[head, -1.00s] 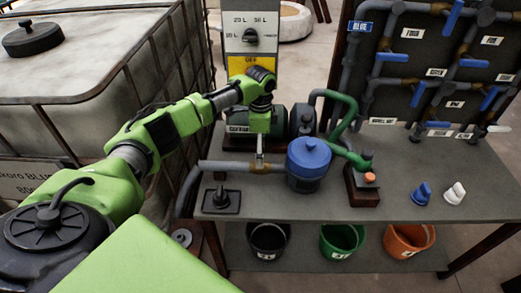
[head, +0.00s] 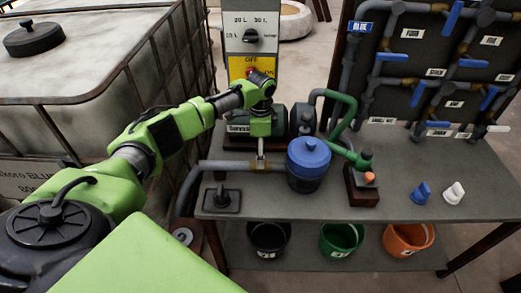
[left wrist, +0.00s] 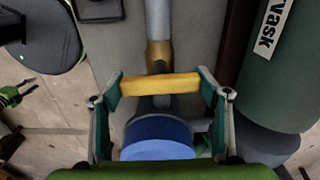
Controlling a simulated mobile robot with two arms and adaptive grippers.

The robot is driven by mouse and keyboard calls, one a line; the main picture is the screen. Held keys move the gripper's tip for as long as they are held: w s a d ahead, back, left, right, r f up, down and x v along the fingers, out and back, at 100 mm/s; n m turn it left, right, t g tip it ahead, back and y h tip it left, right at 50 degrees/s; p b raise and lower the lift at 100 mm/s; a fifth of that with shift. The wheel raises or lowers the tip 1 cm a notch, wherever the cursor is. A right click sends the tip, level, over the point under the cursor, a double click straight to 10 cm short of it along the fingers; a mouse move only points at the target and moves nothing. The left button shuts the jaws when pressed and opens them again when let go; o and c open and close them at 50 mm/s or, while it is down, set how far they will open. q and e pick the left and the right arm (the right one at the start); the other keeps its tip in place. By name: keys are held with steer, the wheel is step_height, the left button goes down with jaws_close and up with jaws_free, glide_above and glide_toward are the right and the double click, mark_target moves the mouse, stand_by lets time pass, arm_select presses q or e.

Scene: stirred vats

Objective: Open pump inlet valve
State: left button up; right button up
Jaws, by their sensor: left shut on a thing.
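The pump inlet valve sits on the grey pipe (head: 225,166) left of the blue-lidded strainer (head: 309,152). Its brass body (left wrist: 158,55) and yellow handle (left wrist: 160,84) show in the left wrist view. The handle lies across the pipe. My left gripper (left wrist: 160,88) is shut on the handle, with one finger at each end; in the head view it (head: 261,157) is just above the pipe. The pump (head: 302,121) stands behind it, partly hidden by my arm. A small green part at the left wrist view's left edge looks like my right gripper (left wrist: 28,88).
A control panel (head: 240,45) with a dial and a red knob (head: 252,73) stands behind. A blue and a white piece (head: 454,192) stand at right. Bench space right of the green-pipe outlet is mostly clear.

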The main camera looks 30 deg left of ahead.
arm_select(q)
steer(key=n+p, duration=0.4)
steer(key=shift+d+r+p, duration=0.1)
steer(key=shift+r+p, duration=0.1)
steer(key=shift+p, duration=0.15)
steer(key=n+p, duration=0.2)
steer(key=n, duration=0.2)
steer(key=shift+p, duration=0.35)
steer(key=n+p, duration=0.2)
steer(key=n, duration=0.2)
steer(key=shift+f+n+p, duration=0.1)
steer(key=shift+n+p, duration=0.2)
steer(key=n+p, duration=0.1)
steer(key=n, duration=0.2)
steer(key=shift+n, duration=0.3)
steer(key=shift+f+n+p, duration=0.1)
steer(key=shift+n+p, duration=0.3)
steer(key=shift+n, duration=0.4)
steer(key=o, duration=1.1)
